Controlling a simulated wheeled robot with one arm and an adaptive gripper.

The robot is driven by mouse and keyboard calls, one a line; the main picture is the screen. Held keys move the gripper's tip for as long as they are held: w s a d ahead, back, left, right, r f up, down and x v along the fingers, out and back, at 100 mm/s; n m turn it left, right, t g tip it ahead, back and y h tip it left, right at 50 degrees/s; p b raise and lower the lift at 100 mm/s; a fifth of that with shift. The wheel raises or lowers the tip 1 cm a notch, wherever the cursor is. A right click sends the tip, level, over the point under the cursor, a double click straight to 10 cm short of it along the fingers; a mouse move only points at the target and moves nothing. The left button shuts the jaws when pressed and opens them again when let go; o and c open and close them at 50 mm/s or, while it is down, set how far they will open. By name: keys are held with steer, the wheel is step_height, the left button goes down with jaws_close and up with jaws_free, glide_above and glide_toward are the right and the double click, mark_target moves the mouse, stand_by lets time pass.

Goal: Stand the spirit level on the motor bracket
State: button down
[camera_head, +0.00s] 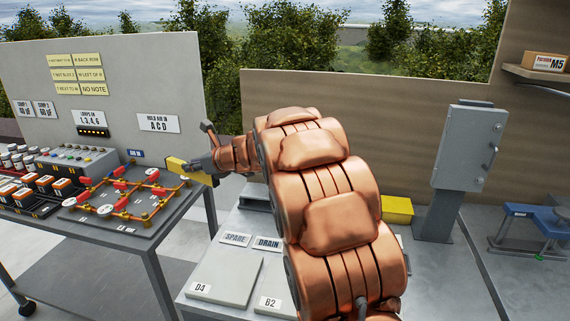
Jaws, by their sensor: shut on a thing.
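My gripper (207,166) is at the end of the copper-coloured arm, left of the middle. It is shut on a slim yellow bar, which looks like the spirit level (177,164). The bar is held about level in the air, near the right edge of the left bench, with part of it hidden by the fingers. I cannot pick out the motor bracket for certain. A blue stand with a grey part (536,214) is at the far right. My arm hides much of the middle.
The left bench (150,238) carries a board of orange pipes (118,198) close to my gripper, plus bottles and small boxes. A low grey platform (186,304) holds labelled plates. A yellow block (397,209) is partly behind my arm. A grey cabinet (467,148) stands right.

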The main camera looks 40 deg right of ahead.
steer(key=d+f+n+g+y+p, duration=0.2)
steer(key=d+n+y+p, duration=0.15)
steer(key=d, duration=1.65)
steer(key=shift+s+d+f+b, duration=0.35)
steer(key=shift+s+d+f, duration=0.4)
steer(key=shift+d+f, duration=0.75)
steer(key=shift+s+d+f+b, duration=0.4)
steer(key=shift+s+d+f, duration=0.6)
steer(key=shift+f, duration=0.75)
steer(key=shift+s+d+f+b, duration=0.35)
steer(key=shift+s+d+f, duration=0.2)
steer(key=shift+d+f, duration=1)
steer(key=shift+a+f, duration=0.1)
steer(key=shift+f, duration=0.4)
steer(key=c, duration=0.9)
jaws_free()
